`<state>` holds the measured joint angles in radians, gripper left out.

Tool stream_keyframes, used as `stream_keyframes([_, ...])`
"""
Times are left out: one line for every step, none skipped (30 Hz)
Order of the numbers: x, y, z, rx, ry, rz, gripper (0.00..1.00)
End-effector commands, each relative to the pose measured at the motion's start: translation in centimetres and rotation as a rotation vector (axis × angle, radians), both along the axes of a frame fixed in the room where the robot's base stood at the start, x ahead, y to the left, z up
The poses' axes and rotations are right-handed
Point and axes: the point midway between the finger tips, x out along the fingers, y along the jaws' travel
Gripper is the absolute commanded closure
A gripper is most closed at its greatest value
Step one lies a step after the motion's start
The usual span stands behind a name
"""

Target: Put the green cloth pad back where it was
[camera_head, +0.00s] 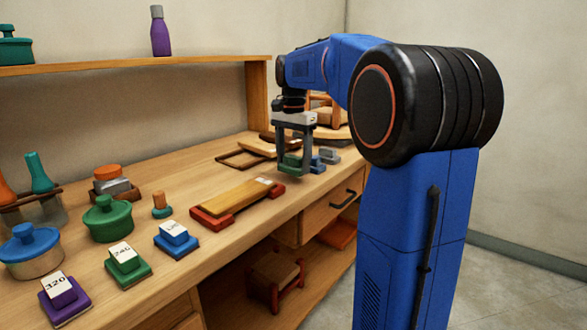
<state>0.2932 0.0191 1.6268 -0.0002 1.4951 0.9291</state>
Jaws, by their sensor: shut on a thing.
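The green cloth pad (291,160) shows as a small green block shape between the fingers of my gripper (294,166), toward the far part of the workbench. My gripper points down and is shut on it. I cannot tell whether the pad touches the bench top or hangs just above it. The fingers hide part of it. Small blue blocks (317,165) and a grey block (329,156) lie close by on the right.
The workbench (225,165) also bears a wooden piece with red ends (237,202), labelled blocks in purple (63,296), green (127,265) and blue (177,240), and lidded pots (108,217). A shelf (150,62) runs above.

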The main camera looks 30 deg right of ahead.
Motion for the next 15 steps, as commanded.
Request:
stream_keyframes([-0.1,0.0,-0.8,0.001,0.003,0.0,0.55])
stream_keyframes([0.0,0.0,-1.2,0.001,0.003,0.0,0.55])
stream_keyframes([0.0,0.0,-1.8,0.001,0.003,0.0,0.55])
stream_keyframes([-0.1,0.0,-2.1,0.001,0.003,0.0,0.55])
stream_keyframes([0.0,0.0,-2.4,0.0,0.002,0.0,0.55])
stream_keyframes([0.0,0.0,-2.6,0.001,0.001,0.0,0.55])
stream_keyframes([0.0,0.0,-2.7,0.0,0.0,0.0,0.55])
stream_keyframes([0.0,0.0,-2.7,0.0,0.0,0.0,0.55])
stream_keyframes([0.0,0.0,-2.6,0.0,0.0,0.0,0.55])
stream_keyframes([0.0,0.0,-2.6,0.0,0.0,0.0,0.55])
stream_keyframes([0.0,0.0,-2.6,0.0,0.0,0.0,0.55])
stream_keyframes([0.0,0.0,-2.6,0.0,0.0,0.0,0.55])
stream_keyframes([0.0,0.0,-2.6,0.0,0.0,0.0,0.55])
stream_keyframes([0.0,0.0,-2.7,0.0,0.0,0.0,0.55])
stream_keyframes([0.0,0.0,-2.7,0.0,0.001,0.0,0.55])
